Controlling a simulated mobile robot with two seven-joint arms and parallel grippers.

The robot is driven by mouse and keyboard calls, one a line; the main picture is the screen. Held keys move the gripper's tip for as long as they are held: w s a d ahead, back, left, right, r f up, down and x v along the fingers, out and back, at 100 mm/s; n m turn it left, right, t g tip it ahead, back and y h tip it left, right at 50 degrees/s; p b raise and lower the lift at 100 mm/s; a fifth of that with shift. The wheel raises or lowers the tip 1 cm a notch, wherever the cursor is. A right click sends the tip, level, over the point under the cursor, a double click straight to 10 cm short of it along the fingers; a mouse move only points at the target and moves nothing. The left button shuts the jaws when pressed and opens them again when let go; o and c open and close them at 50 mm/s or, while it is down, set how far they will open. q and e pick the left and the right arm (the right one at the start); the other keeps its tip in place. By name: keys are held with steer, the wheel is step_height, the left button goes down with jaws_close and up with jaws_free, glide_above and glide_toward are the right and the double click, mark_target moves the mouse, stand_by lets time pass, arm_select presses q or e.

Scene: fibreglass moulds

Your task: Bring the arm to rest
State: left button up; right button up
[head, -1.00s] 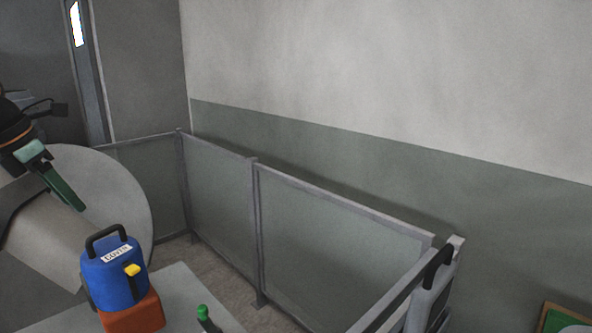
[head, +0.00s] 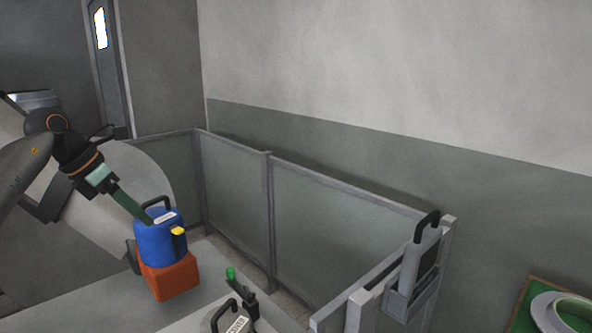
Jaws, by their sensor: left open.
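My left gripper (head: 133,206) reaches in from the left on my grey arm. Its green fingers point down and to the right, and their tips overlap the upper left side of a blue container (head: 154,245) in the picture. I cannot tell whether they touch it. The gripper is open, and nothing shows between its fingers. The blue container has a black handle, a white label and a yellow part, and stands upright on an orange-red block (head: 172,279). My right gripper is not in view.
The block stands on a grey surface (head: 215,283). A green-topped item (head: 231,274) and a grey, labelled can (head: 232,320) are at the front edge. Grey panels (head: 330,220) fence the back. A grey object with a black handle (head: 422,258) sits in a holder at right; a green board (head: 517,318) lies beyond.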

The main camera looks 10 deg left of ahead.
arm_select(q)
steer(key=s+d+f+n+t+h, duration=0.1)
steer(key=d+f+n+h, duration=0.3)
steer(key=d, duration=0.6)
steer(key=d+f+n+t+h, duration=0.2)
steer(key=d+f+h, duration=0.4)
steer(key=d, duration=0.5)
steer(key=s+d+f+n+t+h, duration=0.1)
steer(key=d+f+n+h, duration=0.2)
steer(key=d+f, duration=0.5)
steer(key=s+a+f+n+t+y, duration=0.1)
steer(key=s+f+n+t+y, duration=0.4)
steer(key=f+n, duration=0.45)
steer(key=s+a+f+n+t+y, duration=0.2)
steer(key=s+f+n+y, duration=0.3)
steer(key=n, duration=0.8)
steer(key=s+a+f+n+g+y, duration=0.2)
steer(key=s+f+n+g+y, duration=0.2)
steer(key=s+f, duration=0.9)
steer(key=s+n+g, duration=0.2)
steer(key=n, duration=0.2)
steer(key=shift+s+a+f+y, duration=0.2)
steer(key=shift+s+f+y, duration=0.1)
steer(key=shift+y, duration=0.1)
